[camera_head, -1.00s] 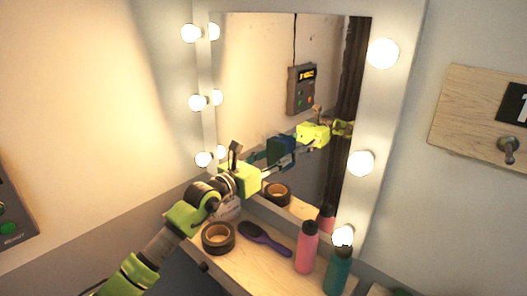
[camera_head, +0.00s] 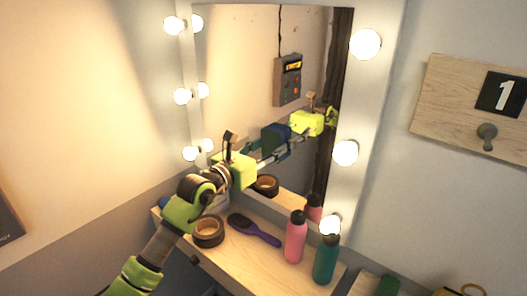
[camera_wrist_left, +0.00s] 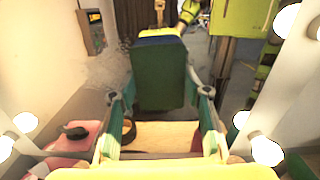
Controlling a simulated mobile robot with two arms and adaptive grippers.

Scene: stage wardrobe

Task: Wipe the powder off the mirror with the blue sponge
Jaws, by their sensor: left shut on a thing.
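The mirror (camera_head: 235,60) stands upright in a white frame with bulbs, above a wooden shelf. My left gripper (camera_head: 272,150) is in front of its lower part, shut on the blue sponge (camera_head: 275,136). In the left wrist view the sponge (camera_wrist_left: 160,75) is a dark blue-green block between the fingers (camera_wrist_left: 160,95), facing the glass. I cannot tell whether it touches the mirror. A faint grey smear, likely powder (camera_wrist_left: 103,70), shows left of the sponge in the wrist view; I cannot make it out in the head view. My right gripper is not in view.
On the shelf (camera_head: 222,266) are a tape roll (camera_head: 208,232), a purple hairbrush (camera_head: 254,230), a pink bottle (camera_head: 295,238) and a teal bottle (camera_head: 325,260). Bulbs (camera_head: 345,153) line the frame. A board with a hook (camera_head: 450,100) hangs at the right.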

